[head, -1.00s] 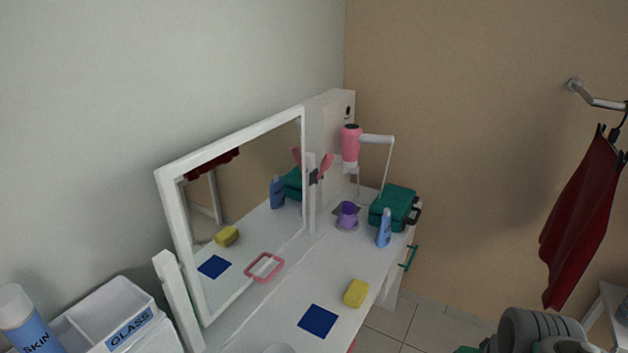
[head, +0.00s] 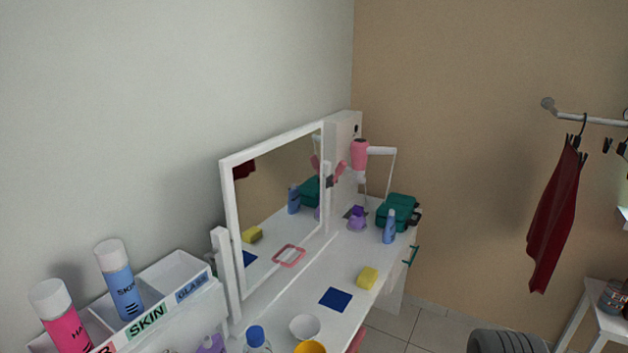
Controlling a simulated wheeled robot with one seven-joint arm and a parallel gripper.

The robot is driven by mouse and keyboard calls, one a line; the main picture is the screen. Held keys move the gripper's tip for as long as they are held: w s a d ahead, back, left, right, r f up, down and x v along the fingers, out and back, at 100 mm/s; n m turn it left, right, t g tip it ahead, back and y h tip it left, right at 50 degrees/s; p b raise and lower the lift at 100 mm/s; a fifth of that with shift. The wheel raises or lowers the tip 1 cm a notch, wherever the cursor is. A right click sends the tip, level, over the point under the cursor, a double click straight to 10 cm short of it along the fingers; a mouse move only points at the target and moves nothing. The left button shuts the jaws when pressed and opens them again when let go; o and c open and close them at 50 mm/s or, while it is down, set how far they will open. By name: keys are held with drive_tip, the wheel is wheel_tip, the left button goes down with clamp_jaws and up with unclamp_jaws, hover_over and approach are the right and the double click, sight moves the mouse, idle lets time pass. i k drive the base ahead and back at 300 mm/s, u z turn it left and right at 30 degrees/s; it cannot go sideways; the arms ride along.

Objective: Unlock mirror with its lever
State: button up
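The mirror (head: 281,186) stands at the back of the white dressing table, in a white frame between two white posts. It is tilted and reflects items from the table. A pink, propeller-shaped piece (head: 333,175) sits at the mirror's right post; it looks like the lever. A pink rectangular loop (head: 289,256) shows at the mirror's lower edge.
The table (head: 313,291) holds a yellow sponge (head: 367,278), blue square (head: 335,299), white bowl (head: 304,327), purple cup (head: 357,219), blue bottle (head: 389,226) and green case (head: 398,211). A pink hair dryer (head: 360,154) hangs behind. Labelled bins (head: 173,281) with spray cans stand left. A red garment (head: 554,215) hangs right.

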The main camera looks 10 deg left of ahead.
sight(339, 171)
drive_tip(key=u, duration=0.5)
drive_tip(key=i, duration=1)
drive_tip(key=z, duration=0.05)
drive_tip(key=k, duration=1)
drive_tip(key=z, duration=0.95)
drive_tip(key=i, duration=0.95)
drive_tip(key=u, duration=1.45)
